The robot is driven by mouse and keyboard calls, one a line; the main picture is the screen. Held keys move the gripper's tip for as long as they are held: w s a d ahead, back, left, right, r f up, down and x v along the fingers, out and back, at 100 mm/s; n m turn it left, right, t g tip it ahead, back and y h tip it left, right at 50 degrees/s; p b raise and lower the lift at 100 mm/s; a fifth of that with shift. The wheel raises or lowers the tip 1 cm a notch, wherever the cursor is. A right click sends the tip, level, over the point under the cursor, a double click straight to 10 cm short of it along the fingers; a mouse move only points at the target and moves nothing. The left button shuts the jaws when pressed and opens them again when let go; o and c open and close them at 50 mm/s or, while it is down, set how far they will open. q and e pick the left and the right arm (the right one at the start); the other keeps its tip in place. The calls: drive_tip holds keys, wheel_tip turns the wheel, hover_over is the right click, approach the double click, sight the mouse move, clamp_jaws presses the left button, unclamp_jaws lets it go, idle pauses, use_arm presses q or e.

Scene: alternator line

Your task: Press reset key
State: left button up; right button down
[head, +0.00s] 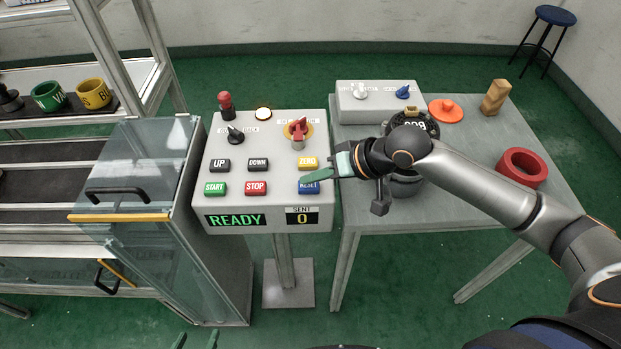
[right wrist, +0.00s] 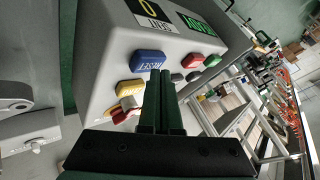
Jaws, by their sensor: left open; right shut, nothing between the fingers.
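The blue RESET key (head: 311,188) is at the lower right of the grey control panel (head: 222,151), below the yellow ZERO key (head: 308,163). My right gripper (head: 304,180) is shut and empty, with its green fingertips at the RESET key's upper left edge in the head view. In the right wrist view the shut fingers (right wrist: 160,76) point toward the blue key (right wrist: 147,60) and overlap its edge; I cannot tell whether they touch it. My left gripper (head: 196,340) is open, with only its green fingertips showing at the bottom edge of the head view.
The panel displays READY (head: 235,220) and 0 (head: 303,219). Green START (head: 215,188) and red STOP (head: 256,188) keys sit left of RESET. A red rotary switch (head: 298,131) stands above. A table (head: 455,185) with parts is at right, a glass guard (head: 135,170) at left.

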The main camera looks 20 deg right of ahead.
sight(314, 188)
drive_tip(key=shift+r, duration=0.2)
wheel_tip(314, 188, up, 3)
drive_tip(key=p, duration=0.4)
drive_tip(key=shift+r, duration=1.5)
